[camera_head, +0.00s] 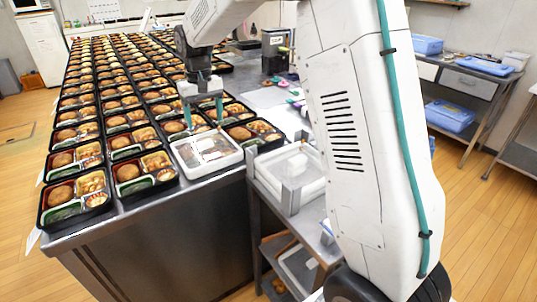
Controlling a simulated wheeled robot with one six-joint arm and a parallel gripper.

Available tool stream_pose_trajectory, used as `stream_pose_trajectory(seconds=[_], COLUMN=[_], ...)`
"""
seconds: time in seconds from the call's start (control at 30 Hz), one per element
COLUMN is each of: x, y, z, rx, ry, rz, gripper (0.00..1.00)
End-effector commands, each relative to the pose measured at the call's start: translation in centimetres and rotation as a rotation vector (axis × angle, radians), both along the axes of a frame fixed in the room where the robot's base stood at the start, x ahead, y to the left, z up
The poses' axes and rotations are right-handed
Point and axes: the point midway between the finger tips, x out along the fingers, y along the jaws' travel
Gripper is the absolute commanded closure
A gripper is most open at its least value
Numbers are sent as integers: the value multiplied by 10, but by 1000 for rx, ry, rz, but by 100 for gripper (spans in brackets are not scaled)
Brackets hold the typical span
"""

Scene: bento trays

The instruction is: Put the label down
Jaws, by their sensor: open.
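My gripper (202,115) hangs down from my arm with its two teal fingers apart, over the far edge of a white tray (239,158). Nothing shows clearly between the fingers. The white tray lies at the front right corner of the steel table (160,222), with pale and reddish pieces in it. I cannot make out a label for certain; a small reddish patch (218,143) in the white tray is too small to identify.
Rows of filled black bento trays (45,224) cover the table to the left and back. A clear-lidded white box (303,192) stands on a lower stand to the right. Coloured utensils (294,92) lie behind the gripper. My arm hides the middle right.

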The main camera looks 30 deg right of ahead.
Motion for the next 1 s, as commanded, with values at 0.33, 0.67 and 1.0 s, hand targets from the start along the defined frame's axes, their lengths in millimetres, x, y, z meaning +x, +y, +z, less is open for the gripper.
stream_pose_trajectory(seconds=[0.33, 0.67, 1.0], x=[-127, -288, -395], y=[-13, -24, -26], z=[75, 92, 59], rx=[-3, -8, -13], ry=[-43, -85, -114], rz=[2, 5, 6], gripper=[28, 28, 28])
